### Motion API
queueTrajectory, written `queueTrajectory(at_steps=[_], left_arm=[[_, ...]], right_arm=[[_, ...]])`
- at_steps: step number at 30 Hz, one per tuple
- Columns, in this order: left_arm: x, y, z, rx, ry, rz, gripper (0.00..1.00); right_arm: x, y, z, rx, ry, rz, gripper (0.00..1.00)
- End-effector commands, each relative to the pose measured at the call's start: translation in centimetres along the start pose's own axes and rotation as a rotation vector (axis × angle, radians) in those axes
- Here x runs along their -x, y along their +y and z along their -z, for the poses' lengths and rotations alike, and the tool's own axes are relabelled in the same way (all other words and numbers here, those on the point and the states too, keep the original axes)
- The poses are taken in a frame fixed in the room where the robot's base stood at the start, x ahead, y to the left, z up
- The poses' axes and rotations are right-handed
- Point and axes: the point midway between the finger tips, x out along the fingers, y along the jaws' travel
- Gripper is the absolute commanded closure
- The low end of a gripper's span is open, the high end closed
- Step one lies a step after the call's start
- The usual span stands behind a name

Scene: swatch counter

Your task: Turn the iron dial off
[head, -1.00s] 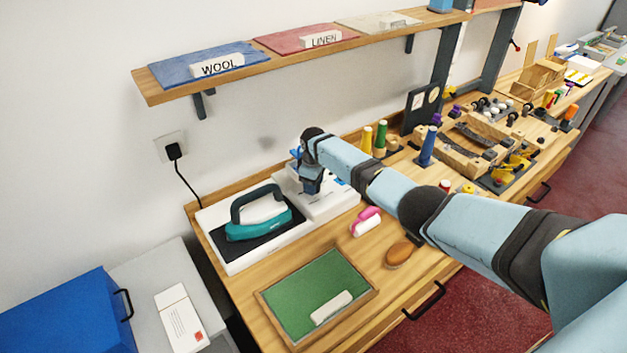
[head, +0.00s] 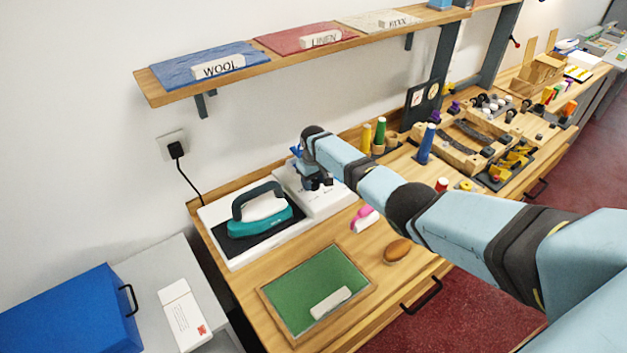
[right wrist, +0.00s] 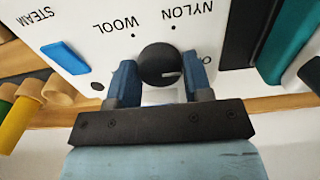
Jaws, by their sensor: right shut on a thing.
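The iron dial (right wrist: 160,66) is a round black knob with a white mark on the iron's white base (right wrist: 110,62). In the right wrist view the labels WOOL, NYLON and STEAM read upside down. My right gripper (right wrist: 163,75) is shut on the dial, one blue finger on each side. In the head view my right gripper (head: 318,183) is over the base's right part, hiding the dial. The teal iron (head: 260,212) rests on its black pad. My left gripper is out of view.
A green framed board (head: 300,282) with a white block lies in front of the iron. A brown oval object (head: 397,250) and a pink-and-white object (head: 364,218) lie nearby. Spools (head: 380,133) stand behind my right arm. A shelf (head: 290,55) with swatches hangs above.

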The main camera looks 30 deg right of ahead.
Motion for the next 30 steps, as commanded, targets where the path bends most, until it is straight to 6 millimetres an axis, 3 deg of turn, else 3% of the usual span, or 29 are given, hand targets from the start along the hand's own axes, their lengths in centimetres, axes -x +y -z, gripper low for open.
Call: queueTrajectory(at_steps=[10,11,13,14,23,30], left_arm=[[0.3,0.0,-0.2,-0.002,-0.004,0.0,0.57],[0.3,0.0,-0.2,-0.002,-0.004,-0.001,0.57],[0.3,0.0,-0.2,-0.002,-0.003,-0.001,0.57],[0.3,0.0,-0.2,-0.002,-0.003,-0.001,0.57],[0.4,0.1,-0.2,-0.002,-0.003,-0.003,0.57],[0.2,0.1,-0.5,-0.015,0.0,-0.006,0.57]], right_arm=[[0.0,0.1,0.0,-0.003,0.0,0.0,0.78],[0.0,0.1,0.0,-0.003,0.0,0.0,0.47],[0.0,0.1,0.0,-0.003,0.0,0.0,0.31],[0.0,0.0,0.0,-0.003,0.001,0.0,0.29],[0.2,0.0,0.0,-0.002,0.001,0.0,0.29],[2.8,0.1,0.0,-0.002,0.004,-0.001,0.29]])
